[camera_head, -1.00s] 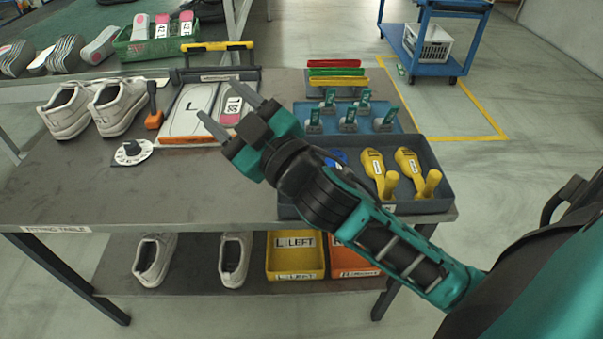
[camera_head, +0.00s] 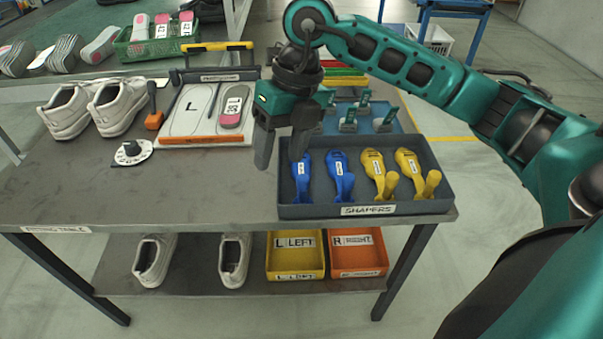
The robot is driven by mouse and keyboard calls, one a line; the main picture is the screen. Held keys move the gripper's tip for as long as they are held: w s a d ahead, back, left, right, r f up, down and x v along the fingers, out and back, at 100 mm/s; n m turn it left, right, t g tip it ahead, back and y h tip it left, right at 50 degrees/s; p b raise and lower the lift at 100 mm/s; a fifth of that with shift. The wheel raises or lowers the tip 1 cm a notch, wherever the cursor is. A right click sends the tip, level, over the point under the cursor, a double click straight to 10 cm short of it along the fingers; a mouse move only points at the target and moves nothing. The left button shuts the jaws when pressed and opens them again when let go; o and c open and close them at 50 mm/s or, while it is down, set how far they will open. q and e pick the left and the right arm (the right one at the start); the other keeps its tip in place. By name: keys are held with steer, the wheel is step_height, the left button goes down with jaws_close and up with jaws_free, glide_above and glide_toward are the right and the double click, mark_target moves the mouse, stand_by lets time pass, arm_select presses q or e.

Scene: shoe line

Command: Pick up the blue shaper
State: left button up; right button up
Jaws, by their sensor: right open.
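Two blue shapers lie side by side in the left half of the grey shaper tray, the left blue shaper (camera_head: 302,180) and the right blue shaper (camera_head: 341,178). The tray (camera_head: 367,210) is labelled SHAPERS and sits at the table's right front. My right gripper (camera_head: 281,162) is open and empty, fingers pointing down. It hangs at the tray's left end, above and just left of the left blue shaper, and its right finger overlaps the top of that shaper in the picture. I cannot tell whether they touch. My left gripper is not in view.
Two yellow shapers (camera_head: 374,170) fill the tray's right half. Behind stands a blue tray (camera_head: 395,127) with several small teal-tagged items. An insole board (camera_head: 187,140), a dial (camera_head: 131,153) and white shoes (camera_head: 121,105) are left. The table's front left (camera_head: 150,195) is clear.

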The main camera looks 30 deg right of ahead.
steer(key=d+m+h, duration=0.1)
steer(key=d+h, duration=0.2)
steer(key=d, duration=0.2)
glide_above(303, 178)
steer(key=f, duration=0.3)
steer(key=s+f+b, duration=0.1)
steer(key=f, duration=0.1)
steer(key=shift+d+f, duration=0.1)
steer(key=shift+f, duration=0.15)
steer(key=shift+w+f+b, duration=0.15)
steer(key=shift+w+f, duration=0.1)
steer(key=shift+f, duration=1.35)
steer(key=shift+w+f+b, duration=0.15)
steer(key=shift+w+f, duration=0.05)
steer(key=shift+f, duration=1.35)
jaws_close()
